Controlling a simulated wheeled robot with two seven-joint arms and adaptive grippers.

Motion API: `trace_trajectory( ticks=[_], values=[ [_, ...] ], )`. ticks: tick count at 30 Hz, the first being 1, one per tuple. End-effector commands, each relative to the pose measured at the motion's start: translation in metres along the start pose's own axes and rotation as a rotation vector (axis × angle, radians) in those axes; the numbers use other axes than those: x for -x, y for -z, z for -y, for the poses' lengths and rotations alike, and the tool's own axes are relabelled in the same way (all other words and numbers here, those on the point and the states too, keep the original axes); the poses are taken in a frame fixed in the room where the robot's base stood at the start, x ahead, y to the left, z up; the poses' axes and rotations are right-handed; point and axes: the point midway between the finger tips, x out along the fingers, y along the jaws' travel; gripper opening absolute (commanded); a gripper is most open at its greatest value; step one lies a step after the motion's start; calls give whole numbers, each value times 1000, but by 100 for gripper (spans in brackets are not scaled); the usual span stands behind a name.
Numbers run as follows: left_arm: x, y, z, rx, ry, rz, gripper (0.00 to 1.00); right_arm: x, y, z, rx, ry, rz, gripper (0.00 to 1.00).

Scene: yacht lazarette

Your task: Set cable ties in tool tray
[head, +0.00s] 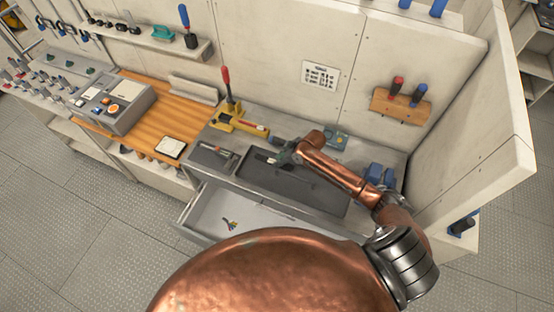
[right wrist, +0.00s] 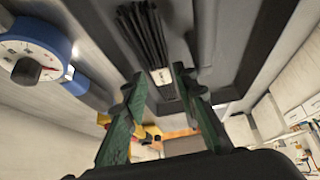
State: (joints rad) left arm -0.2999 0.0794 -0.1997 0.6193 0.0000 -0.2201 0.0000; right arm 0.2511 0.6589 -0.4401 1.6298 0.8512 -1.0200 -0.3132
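The cable ties are a black bundle with a white band (right wrist: 145,35), seen in the right wrist view; in the head view they are a small dark shape (head: 264,159) at the arm's tip. In the head view this gripper (head: 283,157) is over the back left part of the dark tray (head: 315,199) on the counter. I cannot tell whether the bundle touches the tray floor. My left gripper is not in view.
A drawer (head: 252,218) stands open below, with a small item inside. A yellow tool with a red handle (head: 238,122) is behind the tray on the left. Blue items (head: 378,174) stand to its right. A blue gauge (right wrist: 32,48) shows in the wrist view. The tray's middle is clear.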

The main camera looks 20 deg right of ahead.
Motion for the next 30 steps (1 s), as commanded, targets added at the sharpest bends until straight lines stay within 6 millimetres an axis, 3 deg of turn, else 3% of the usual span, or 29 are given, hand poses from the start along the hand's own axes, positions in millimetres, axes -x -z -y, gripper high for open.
trace_trajectory(
  ticks=[3, 17, 24, 30],
  values=[
    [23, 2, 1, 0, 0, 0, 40, 22, 2, 0, -1, 1, 2, 26],
    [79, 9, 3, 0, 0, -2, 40, 79, 2, 0, -1, 0, 1, 26],
    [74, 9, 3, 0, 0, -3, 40, 100, 0, 0, -1, 1, -1, 26],
    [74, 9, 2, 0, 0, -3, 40, 104, 0, 0, -1, 1, 0, 26]
  ],
)
